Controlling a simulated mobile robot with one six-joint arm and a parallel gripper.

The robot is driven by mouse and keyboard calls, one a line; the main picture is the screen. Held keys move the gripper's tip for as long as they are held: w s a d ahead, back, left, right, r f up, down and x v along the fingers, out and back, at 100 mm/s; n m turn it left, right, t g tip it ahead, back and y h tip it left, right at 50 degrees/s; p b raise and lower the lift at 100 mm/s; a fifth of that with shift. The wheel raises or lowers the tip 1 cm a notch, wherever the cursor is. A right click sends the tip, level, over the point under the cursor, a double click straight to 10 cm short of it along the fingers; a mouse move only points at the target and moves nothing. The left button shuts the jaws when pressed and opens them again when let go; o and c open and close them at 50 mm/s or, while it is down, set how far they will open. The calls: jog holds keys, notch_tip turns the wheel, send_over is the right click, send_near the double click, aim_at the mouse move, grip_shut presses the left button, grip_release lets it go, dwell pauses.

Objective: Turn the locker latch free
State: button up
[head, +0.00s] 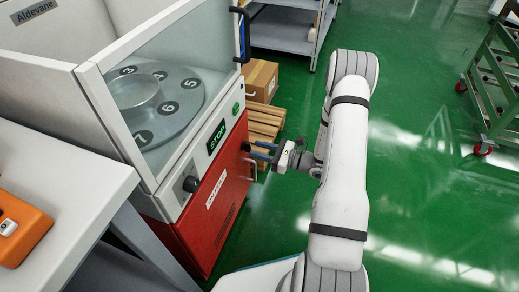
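The red locker (204,226) is the lower front of the white machine, with a white label (216,188) on its door. A silver bar handle (254,171) stands out near the door's right edge. A small dark piece (246,146), perhaps the latch, sits near the door's upper right corner. My gripper (258,152) reaches in from the right with its blue-dark fingers pointing left at this piece, just above the handle. The fingertips are at or very close to it; contact is unclear. The picture is too small to show whether the fingers are closed on it. The door looks shut.
A white table (62,200) with an orange case (20,228) stands left. Boxes (262,80) lie behind my gripper.

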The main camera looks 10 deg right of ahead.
aim_at(247, 147)
jog(key=shift+x, duration=1.1)
jog(key=shift+c, duration=0.2)
